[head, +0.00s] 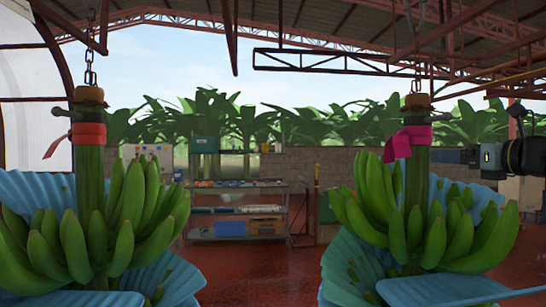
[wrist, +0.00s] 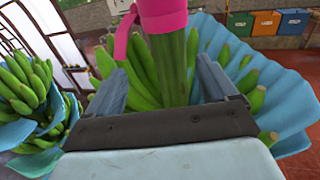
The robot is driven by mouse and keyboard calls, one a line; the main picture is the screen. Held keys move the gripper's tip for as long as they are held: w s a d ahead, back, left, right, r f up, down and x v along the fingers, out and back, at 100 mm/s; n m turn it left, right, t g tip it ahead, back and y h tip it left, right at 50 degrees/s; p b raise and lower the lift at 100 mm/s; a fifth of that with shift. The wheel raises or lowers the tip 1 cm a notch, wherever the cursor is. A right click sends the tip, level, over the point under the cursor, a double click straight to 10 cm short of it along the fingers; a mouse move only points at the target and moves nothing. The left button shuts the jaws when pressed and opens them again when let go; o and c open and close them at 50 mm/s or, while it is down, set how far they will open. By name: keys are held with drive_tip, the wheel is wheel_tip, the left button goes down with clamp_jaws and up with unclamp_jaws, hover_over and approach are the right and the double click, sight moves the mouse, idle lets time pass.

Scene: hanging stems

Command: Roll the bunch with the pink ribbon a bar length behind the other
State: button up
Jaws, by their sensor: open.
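The bunch with the pink ribbon (head: 405,225) hangs upright by a chain at the right in the head view, with blue padding around its green bananas. Its pink ribbon (head: 407,140) is tied high on the stem (head: 416,180); the ribbon also shows in the wrist view (wrist: 160,18). The other bunch (head: 100,225), with a red ribbon (head: 87,134), hangs at the left. My gripper (head: 442,156) comes from the right, level just below the pink ribbon. In the wrist view my gripper (wrist: 163,72) is open, with one finger each side of the stem; how deep the stem sits is unclear.
A shelf bench (head: 240,205) with boxes stands behind, between the bunches. Red roof trusses (head: 330,62) run overhead. Clear red floor (head: 260,275) lies between the two bunches. Coloured bins (wrist: 265,22) stand at the back in the wrist view.

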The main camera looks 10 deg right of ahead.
sight(410, 155)
drive_tip(key=d+n+y, duration=0.1)
drive_tip(key=w+d+n+g+y, duration=0.1)
drive_tip(key=y, duration=0.1)
drive_tip(key=d+y, duration=0.1)
drive_tip(key=shift+w+d+n+g, duration=0.25)
drive_tip(key=shift+d+n+g, duration=0.05)
drive_tip(key=shift+d+n, duration=0.1)
drive_tip(key=shift+s+d+f+n+g+y, duration=0.15)
drive_tip(key=shift+d+n+y, duration=0.1)
drive_tip(key=shift+d+y, duration=0.15)
drive_tip(key=shift+s+d+r+n+g+y, duration=0.15)
drive_tip(key=shift+d+n+y, duration=0.15)
drive_tip(key=shift+y, duration=0.2)
drive_tip(key=x, duration=1.4)
drive_tip(key=shift+d, duration=0.1)
drive_tip(key=shift+c, duration=0.3)
drive_tip(key=c, duration=1.3)
